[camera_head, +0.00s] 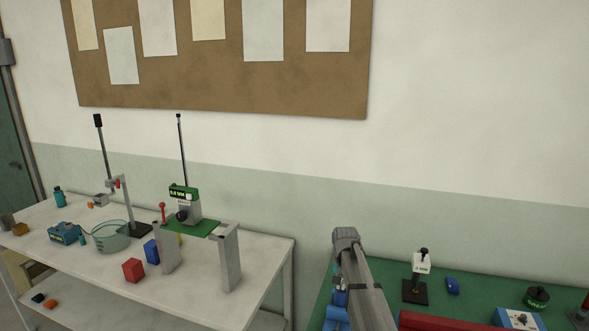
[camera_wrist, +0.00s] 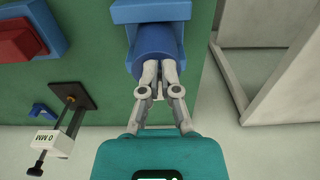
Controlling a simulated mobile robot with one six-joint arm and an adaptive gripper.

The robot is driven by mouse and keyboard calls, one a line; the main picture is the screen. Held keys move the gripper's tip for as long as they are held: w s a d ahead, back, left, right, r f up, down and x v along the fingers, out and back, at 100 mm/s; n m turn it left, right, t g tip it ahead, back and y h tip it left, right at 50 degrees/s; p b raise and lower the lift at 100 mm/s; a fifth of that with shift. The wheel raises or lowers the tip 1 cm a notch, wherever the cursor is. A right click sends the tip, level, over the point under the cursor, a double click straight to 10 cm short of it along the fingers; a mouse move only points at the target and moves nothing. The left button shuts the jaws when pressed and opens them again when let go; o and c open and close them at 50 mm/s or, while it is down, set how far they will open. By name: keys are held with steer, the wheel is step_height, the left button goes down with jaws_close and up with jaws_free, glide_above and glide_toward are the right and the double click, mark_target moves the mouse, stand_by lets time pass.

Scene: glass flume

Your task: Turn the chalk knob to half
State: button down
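No knob in view can be read as the chalk one. In the head view, a blue box with a pale face (camera_head: 520,320) carries a small dark knob on the green bench at the lower right. Another blue box (camera_head: 65,233) with a small knob sits on the white table at left. My gripper (camera_wrist: 160,72) shows in the wrist view with its fingertips together, over a blue cylinder (camera_wrist: 152,48) at the bench edge. I cannot tell whether they touch it. In the head view my arm hides the gripper.
A stand with a 0 MM label (camera_wrist: 48,139) is on the green bench, also in the head view (camera_head: 422,264). A dark green round piece (camera_head: 537,296) and a red block (camera_head: 440,322) are there too. The white table (camera_head: 200,298) holds gauges and a beaker.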

steer(key=shift+s+a, duration=0.2)
steer(key=shift+a, duration=0.05)
stand_by(0.8)
step_height(320, 180, up, 6)
steer(key=p, duration=0.6)
stand_by(0.4)
steer(key=shift+s+d+r+p, duration=0.25)
steer(key=shift+s+d, duration=0.05)
steer(key=shift+d, duration=0.3)
steer(key=shift+s+d+r+p, duration=0.2)
steer(key=shift+s+d+p, duration=0.1)
steer(key=shift+d, duration=0.25)
steer(key=shift+f, duration=0.15)
step_height(320, 180, down, 7)
steer(key=b, duration=0.7)
